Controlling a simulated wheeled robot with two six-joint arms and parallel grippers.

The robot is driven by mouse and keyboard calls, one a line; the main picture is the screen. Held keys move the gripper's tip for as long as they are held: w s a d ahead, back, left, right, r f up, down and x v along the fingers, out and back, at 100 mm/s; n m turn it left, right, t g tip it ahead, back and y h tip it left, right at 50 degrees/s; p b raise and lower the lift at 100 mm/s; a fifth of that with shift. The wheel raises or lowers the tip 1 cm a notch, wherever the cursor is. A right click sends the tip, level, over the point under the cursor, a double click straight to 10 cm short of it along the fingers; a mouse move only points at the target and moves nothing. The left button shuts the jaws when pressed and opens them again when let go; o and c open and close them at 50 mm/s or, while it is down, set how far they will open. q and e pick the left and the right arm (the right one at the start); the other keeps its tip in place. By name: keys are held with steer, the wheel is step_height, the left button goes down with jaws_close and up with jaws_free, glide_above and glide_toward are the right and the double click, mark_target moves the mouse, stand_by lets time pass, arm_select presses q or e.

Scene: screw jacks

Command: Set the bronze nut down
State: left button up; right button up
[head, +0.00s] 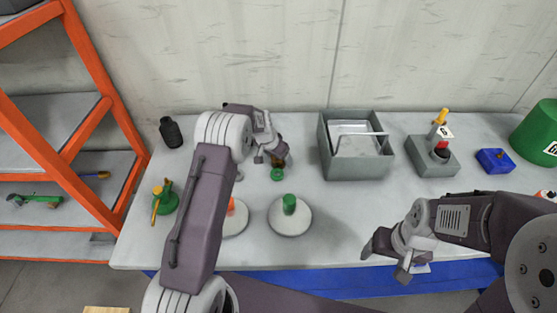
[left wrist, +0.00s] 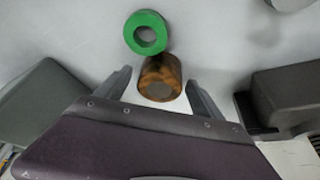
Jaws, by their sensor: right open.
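The bronze nut (left wrist: 160,78), a brown cylinder, is between the two fingers of my left gripper (left wrist: 159,79) in the left wrist view. Narrow gaps show on both sides of it, so the fingers look open around it. Just beyond the nut is a green ring-shaped nut (left wrist: 146,32). In the head view my left gripper (head: 270,160) is low over the middle of the table, behind the green nut (head: 277,174); the bronze nut is small and partly hidden there. Whether it rests on the table is hard to tell. My right gripper (head: 385,262) is open and empty at the table's front edge.
Round white bases with a green post (head: 289,204) and an orange post (head: 231,207) stand in front. A grey bin (head: 357,166) is right of my left gripper, then a grey block (head: 432,160) and a blue box (head: 494,161). A dark bottle (head: 171,132) stands left.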

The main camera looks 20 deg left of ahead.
arm_select(q)
jaws_close()
steer(key=shift+r, duration=0.15)
